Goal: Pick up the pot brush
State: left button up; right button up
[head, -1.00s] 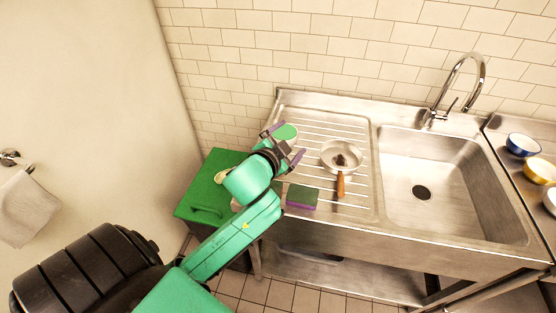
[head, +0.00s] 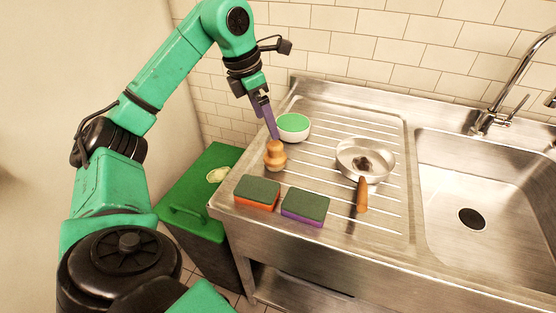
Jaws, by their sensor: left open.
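The pot brush (head: 275,155), with a round wooden knob, stands upright on the left part of the steel drainboard. My left gripper (head: 272,128) comes down from above, with its purple fingers pointing down just above the knob. It is open and nothing shows between its fingers. The fingers overlap in this view, so I cannot tell whether they touch the knob. My right gripper is not in view.
A white bowl with green inside (head: 293,127) stands close behind the brush. An orange sponge (head: 257,194) and a purple sponge (head: 305,206) lie in front. A small pan (head: 365,160) is to the right, beside the sink (head: 478,190). A green bin (head: 199,200) stands left.

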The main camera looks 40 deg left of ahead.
pick_arm(q)
jog(key=x, duration=1.1)
jog(key=shift+s+d+f, duration=0.15)
jog(key=shift+d+f, duration=0.1)
jog(key=shift+d, duration=0.05)
jog(key=shift+f, duration=0.35)
jog(key=shift+r, duration=0.1)
jog(key=c, duration=1.3)
notch_tip(320, 180, up, 15)
jog(key=p, duration=0.3)
notch_tip(320, 180, up, 5)
jog(key=p, duration=0.2)
send_over(278, 154)
jog(key=w+a, duration=0.1)
jog(key=w, duration=0.1)
jog(key=shift+s+a, duration=0.2)
jog(key=shift+s, duration=0.05)
